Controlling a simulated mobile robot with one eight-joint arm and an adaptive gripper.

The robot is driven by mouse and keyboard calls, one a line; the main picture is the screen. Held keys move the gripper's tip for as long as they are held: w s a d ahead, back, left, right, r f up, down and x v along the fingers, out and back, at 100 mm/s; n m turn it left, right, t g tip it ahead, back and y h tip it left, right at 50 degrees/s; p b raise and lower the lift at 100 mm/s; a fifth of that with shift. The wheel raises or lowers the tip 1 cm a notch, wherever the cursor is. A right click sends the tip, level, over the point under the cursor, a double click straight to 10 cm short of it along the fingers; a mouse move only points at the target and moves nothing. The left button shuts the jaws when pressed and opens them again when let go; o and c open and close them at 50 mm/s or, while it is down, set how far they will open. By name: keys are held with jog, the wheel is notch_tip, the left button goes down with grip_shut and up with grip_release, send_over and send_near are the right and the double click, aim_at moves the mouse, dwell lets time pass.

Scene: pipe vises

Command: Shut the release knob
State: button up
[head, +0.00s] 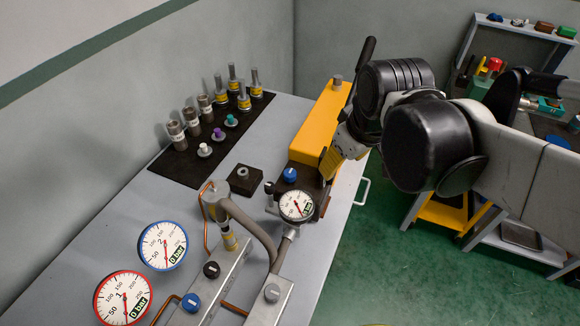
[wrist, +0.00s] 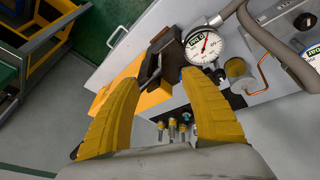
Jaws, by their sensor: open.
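A yellow hand pump (head: 325,122) stands on the bench, with a dark block at its near end. A blue knob (head: 290,175) sits on that block, beside a small dial gauge (head: 297,205). Black (head: 211,270), blue (head: 191,303) and grey (head: 272,293) knobs sit on the grey manifolds in front. None has a readable label, so I cannot tell which is the release knob. My gripper (head: 335,168) is above the right side of the dark block. In the wrist view its yellow fingers (wrist: 160,78) are spread and empty, with the dark block beyond them.
Two larger gauges, blue-rimmed (head: 163,246) and red-rimmed (head: 123,298), stand at the near left. A black mat (head: 185,160) holds several fittings at the back left. Copper pipes and a grey hose run near the manifolds.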

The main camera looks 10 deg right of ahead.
jog(key=w+a+n+g+p, duration=0.2)
jog(key=w+a+n, duration=0.3)
jog(key=w, duration=0.1)
jog(key=n+g+p, duration=0.2)
jog(key=n+g, duration=0.1)
jog(key=n, duration=0.2)
send_over(290, 173)
notch_tip(290, 173, down, 5)
notch_tip(290, 173, down, 10)
jog(key=shift+w+f+b, duration=0.1)
jog(key=shift+f+b, duration=0.15)
jog(key=shift+b, duration=0.95)
grip_shut()
